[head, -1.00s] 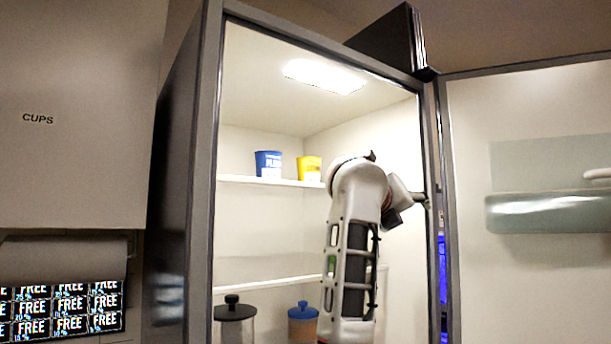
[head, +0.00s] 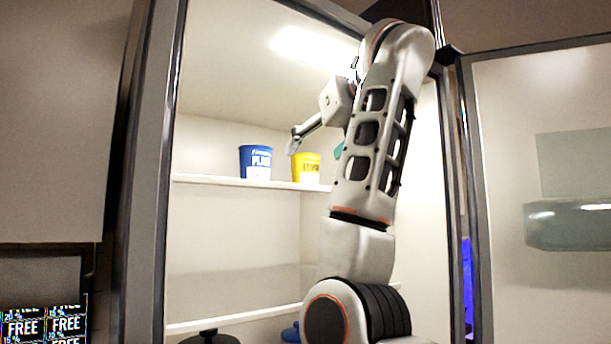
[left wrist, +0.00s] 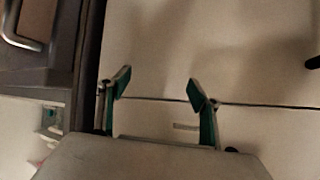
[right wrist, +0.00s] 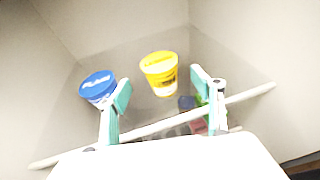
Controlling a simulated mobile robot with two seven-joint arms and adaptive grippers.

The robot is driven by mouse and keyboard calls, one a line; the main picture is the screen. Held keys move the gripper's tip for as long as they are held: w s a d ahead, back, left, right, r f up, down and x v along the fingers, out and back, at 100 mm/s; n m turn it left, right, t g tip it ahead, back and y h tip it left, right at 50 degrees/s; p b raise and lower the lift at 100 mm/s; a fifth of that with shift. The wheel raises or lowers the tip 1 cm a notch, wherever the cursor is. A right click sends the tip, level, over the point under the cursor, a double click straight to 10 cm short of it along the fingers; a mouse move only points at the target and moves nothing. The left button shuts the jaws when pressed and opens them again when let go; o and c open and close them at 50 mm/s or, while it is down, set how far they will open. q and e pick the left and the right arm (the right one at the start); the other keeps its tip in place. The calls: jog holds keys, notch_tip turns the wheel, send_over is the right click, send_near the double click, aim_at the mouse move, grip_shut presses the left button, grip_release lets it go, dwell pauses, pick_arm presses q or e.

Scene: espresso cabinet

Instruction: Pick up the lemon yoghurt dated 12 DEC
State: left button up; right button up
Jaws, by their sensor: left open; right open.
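A yellow tub (head: 306,168) with partly readable lettering, the lemon yoghurt by its look, stands upright on the upper shelf of the open cabinet. It also shows in the right wrist view (right wrist: 161,72), beyond and between the fingertips. Its date cannot be read. My right gripper (head: 296,142) is open and empty, in front of and slightly above the tub; in the right wrist view its green fingers (right wrist: 161,92) are spread, apart from the tub. My left gripper (left wrist: 154,85) is open and empty, facing pale panels away from the shelf.
A blue plum tub (head: 256,162) stands just left of the yellow one. The shelf's front edge (head: 230,181) runs below both. Dark-lidded and blue-lidded jars (head: 290,333) stand lower. The glass door (head: 540,110) is open at right.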

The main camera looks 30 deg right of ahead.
aim_at(310, 154)
jog(key=shift+w+a+p, duration=0.1)
jog(key=shift+w+p, duration=0.3)
jog(key=shift+w, duration=0.2)
jog(key=shift+w+f+p, duration=0.15)
jog(key=shift+w+p, duration=0.25)
jog(key=shift+w, duration=0.2)
jog(key=p+x, duration=0.2)
jog(key=x, duration=0.1)
jog(key=shift+w+d, duration=0.2)
jog(key=shift+w, duration=0.55)
pick_arm(q)
jog(key=shift+s+a+r+y, duration=0.2)
jog(key=shift+s+a+r, duration=0.15)
jog(key=shift+a, duration=0.25)
jog(key=shift+s+a+r+y, duration=0.2)
jog(key=shift+s+a, duration=0.15)
jog(key=shift+a, duration=0.2)
pick_arm(e)
jog(key=c, duration=1.3)
